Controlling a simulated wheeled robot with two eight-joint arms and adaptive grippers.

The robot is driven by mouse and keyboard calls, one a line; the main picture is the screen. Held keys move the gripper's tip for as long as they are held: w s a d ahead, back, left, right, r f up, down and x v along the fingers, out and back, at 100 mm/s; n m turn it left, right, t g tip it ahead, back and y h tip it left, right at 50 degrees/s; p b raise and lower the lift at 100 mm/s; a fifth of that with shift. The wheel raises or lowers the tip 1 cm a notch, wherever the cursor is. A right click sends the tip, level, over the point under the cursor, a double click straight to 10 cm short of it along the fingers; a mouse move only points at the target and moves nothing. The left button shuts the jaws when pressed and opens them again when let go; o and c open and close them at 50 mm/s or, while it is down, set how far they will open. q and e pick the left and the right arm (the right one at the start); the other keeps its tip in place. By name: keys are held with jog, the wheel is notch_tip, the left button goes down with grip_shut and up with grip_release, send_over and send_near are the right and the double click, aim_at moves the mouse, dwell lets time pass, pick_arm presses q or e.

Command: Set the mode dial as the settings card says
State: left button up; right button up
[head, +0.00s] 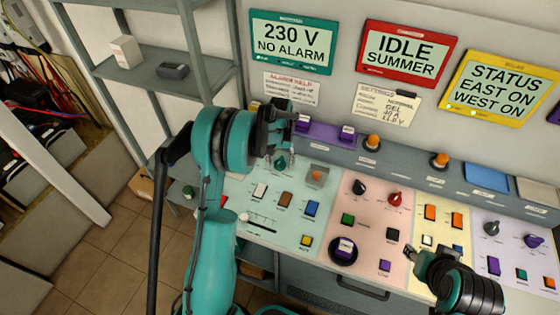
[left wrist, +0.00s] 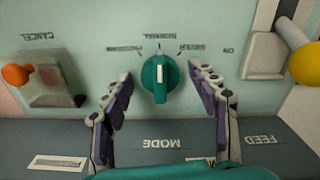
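The teal mode dial (left wrist: 159,80) sits on the pale green panel in the left wrist view, with its label MODE upside down below it. Its white mark points up in the picture, towards the middle label, which seems to read NORMAL. My left gripper (left wrist: 160,76) is open, one finger on each side of the dial, with gaps to both. In the head view my left gripper (head: 284,148) hides much of the dial.
A grey shelf (head: 150,60) rises behind my left arm. Several buttons and knobs cover the console.

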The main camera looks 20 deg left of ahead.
aim_at(280, 161)
pick_arm(q)
notch_tip(280, 161, up, 12)
dwell(0.6)
jog(key=s+d+r+t+b, duration=0.2)
jog(key=s+d+r, duration=0.2)
jog(key=s, duration=0.2)
jog(key=s+d+f+m+t+b, duration=0.1)
jog(key=s+d+f+t+b, duration=0.1)
jog(key=s, duration=0.7)
jog(key=s+d+f+m+t+b, duration=0.2)
jog(key=s+d, duration=0.3)
jog(key=s, duration=0.5)
jog(key=shift+s+d+f+t+b, duration=0.2)
jog(key=shift+f+t+b, duration=0.4)
jog(key=shift+b, duration=0.1)
